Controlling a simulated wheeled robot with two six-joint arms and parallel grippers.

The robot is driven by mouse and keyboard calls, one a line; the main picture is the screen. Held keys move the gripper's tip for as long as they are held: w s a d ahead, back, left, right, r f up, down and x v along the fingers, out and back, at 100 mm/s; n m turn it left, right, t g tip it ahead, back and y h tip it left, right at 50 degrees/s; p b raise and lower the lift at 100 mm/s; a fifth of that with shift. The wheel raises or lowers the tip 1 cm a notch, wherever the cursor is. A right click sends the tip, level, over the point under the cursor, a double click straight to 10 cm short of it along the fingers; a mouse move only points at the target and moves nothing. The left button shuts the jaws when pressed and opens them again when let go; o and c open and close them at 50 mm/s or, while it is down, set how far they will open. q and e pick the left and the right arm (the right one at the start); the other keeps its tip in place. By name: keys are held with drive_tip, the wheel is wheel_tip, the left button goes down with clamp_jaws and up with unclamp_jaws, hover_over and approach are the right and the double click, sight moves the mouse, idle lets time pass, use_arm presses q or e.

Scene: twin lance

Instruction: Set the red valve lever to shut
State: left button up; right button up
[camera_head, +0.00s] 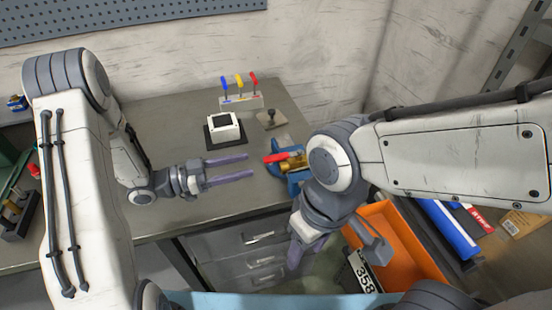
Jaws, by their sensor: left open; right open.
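The red valve lever (277,157) lies roughly level on top of a brass valve (291,163), which sits in a blue holder (274,170) near the right part of the bench. My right arm hides part of the valve and holder. My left gripper (250,166) is open and empty, its fingers pointing right, a short way left of the red lever and apart from it. My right gripper (338,260) is open and empty, pointing down in front of the bench beside an orange bin.
A rack of blue, yellow and red-handled tools (241,102) stands at the back. The orange bin (405,240) is at the lower right. Drawers (250,240) are under the bench.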

sight(288, 155)
use_arm(q)
drive_tip(key=p+x, duration=0.1)
drive_tip(key=x, duration=0.8)
drive_tip(key=shift+w+d+p, duration=0.1)
drive_tip(key=shift+d+p, duration=0.15)
drive_tip(key=shift+p, duration=0.15)
clamp_jaws()
idle(0.9)
